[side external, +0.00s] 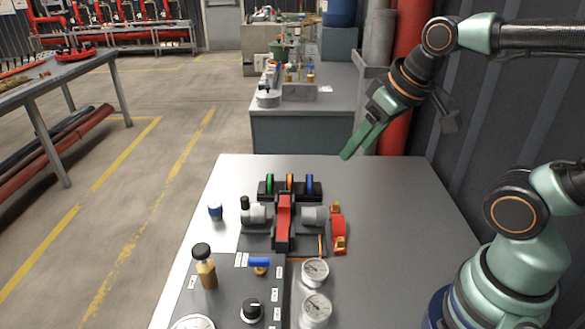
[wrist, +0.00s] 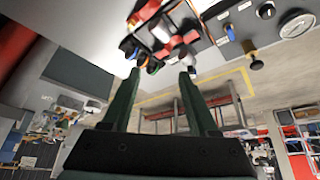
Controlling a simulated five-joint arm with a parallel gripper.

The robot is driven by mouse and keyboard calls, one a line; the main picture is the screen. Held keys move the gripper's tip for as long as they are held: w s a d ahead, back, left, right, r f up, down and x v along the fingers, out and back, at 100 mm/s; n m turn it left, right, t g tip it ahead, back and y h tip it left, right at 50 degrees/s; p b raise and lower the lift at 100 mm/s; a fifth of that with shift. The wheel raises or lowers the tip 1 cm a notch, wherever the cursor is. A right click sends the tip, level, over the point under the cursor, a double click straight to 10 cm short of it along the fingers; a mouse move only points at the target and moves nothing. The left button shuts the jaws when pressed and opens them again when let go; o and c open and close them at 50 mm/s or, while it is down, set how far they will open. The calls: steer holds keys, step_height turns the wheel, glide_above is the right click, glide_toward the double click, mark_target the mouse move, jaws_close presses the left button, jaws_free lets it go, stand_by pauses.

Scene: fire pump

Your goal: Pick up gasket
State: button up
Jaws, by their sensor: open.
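Three upright ring-shaped pieces, green (side external: 269,184), orange (side external: 290,184) and blue (side external: 310,185), stand in a black rack (side external: 262,197) at the back of the pump assembly. They look like gaskets; I cannot tell which one the task means. My gripper (side external: 347,155) is open and empty, raised behind and to the right of the rack, with its green fingers slanting down to the left. In the wrist view, my two fingers (wrist: 159,74) are spread apart. The rack area shows small and dark beyond their tips, and I cannot separate the rings clearly there.
A red part (side external: 284,215) between grey cylinders stands in front of the rack, with a red bracket (side external: 338,230) to its right. Gauges (side external: 316,271) and a brass-bodied knob (side external: 206,270) are nearer. The table's right side (side external: 400,220) is clear. A red pipe (side external: 394,135) stands behind.

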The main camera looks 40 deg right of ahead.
steer(key=w+d+r+m+g, duration=0.1)
steer(key=w+r+m, duration=0.1)
steer(key=w, duration=0.4)
steer(key=m+g, duration=0.5)
steer(key=m, duration=0.2)
glide_above(289, 176)
step_height(289, 176, down, 13)
steer(key=f, duration=0.6)
steer(key=shift+s+d+f, duration=0.15)
steer(key=shift+s+d, duration=0.1)
steer(key=shift+s, duration=0.05)
steer(key=shift+w+a+f, duration=0.1)
steer(key=shift+a+f, duration=0.05)
steer(key=shift+f, duration=1.2)
steer(key=shift+w+a+f, duration=0.1)
steer(key=shift+f, duration=1.2)
jaws_close()
